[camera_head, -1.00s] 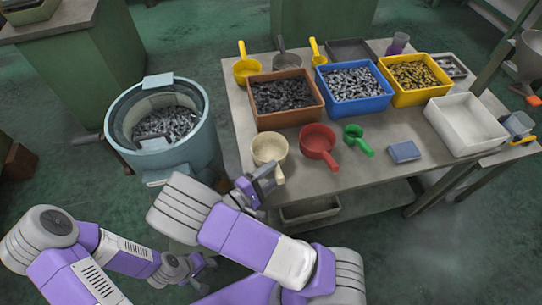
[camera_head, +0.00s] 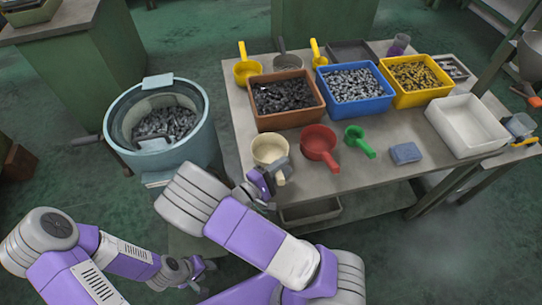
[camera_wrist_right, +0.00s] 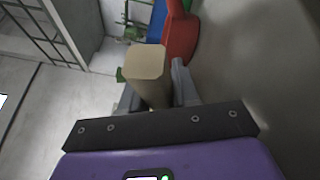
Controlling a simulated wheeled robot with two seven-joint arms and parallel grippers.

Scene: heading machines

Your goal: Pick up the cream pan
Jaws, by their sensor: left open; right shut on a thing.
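The cream pan (camera_head: 265,151) is at the front left of the table, with its handle toward the front edge. My right gripper (camera_head: 278,178) is shut on the cream pan's handle. In the right wrist view the tan handle (camera_wrist_right: 147,63) stands between the two grey fingers. I cannot tell whether the pan is clear of the tabletop. My left gripper (camera_head: 198,275) is open and empty, low in front of the table and well away from the pan.
A red pan (camera_head: 319,143), a green scoop (camera_head: 359,141) and a blue block (camera_head: 406,153) lie to the right. A brown bin (camera_head: 287,121) of dark parts stands behind the cream pan. A round bowl feeder (camera_head: 190,158) stands left of the table.

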